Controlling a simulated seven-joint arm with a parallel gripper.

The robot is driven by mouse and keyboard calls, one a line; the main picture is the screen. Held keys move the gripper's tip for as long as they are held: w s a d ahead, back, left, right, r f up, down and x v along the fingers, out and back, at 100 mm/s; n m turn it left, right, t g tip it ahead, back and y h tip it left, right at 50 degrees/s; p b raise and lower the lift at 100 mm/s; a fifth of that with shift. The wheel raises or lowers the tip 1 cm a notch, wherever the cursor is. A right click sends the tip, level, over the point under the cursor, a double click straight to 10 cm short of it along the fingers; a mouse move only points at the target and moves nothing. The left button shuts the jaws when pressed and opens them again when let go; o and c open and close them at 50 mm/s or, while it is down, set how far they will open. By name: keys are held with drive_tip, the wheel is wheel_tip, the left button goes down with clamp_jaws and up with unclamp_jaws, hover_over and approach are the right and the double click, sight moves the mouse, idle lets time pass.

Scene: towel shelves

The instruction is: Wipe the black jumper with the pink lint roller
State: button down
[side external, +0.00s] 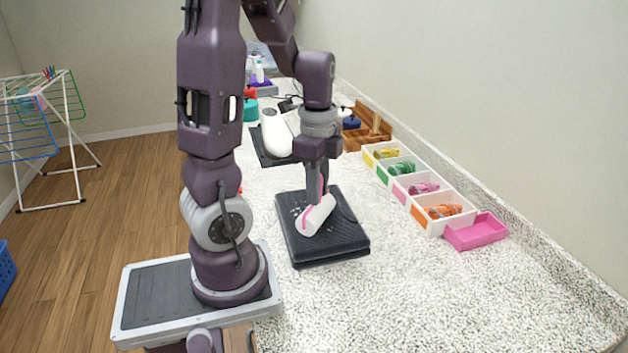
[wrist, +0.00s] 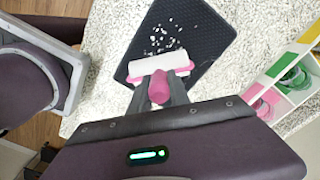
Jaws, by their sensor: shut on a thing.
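The black jumper (side external: 338,238) lies folded into a flat dark rectangle on the speckled counter. White lint flecks show on it in the wrist view, where the jumper (wrist: 203,35) fills the upper middle. The pink lint roller (side external: 316,215) has a white cylinder and pink ends; its roller (wrist: 160,64) lies across the jumper's near part in the wrist view. My gripper (side external: 319,182) is shut on the roller's pink handle above the jumper. In the wrist view my gripper (wrist: 160,100) hides part of the handle. I cannot tell whether the cylinder touches the cloth.
A row of white compartments (side external: 432,228) with coloured rolled items stands to the right, with an empty pink tray (side external: 476,232) at its near end. The counter in front right is clear.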

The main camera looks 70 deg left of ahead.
drive_tip(key=shift+s+d, duration=0.15)
drive_tip(key=shift+d, duration=1.7)
drive_tip(key=shift+d+r, duration=0.2)
wheel_tip(320, 180, up, 8)
drive_tip(key=shift+f, duration=0.15)
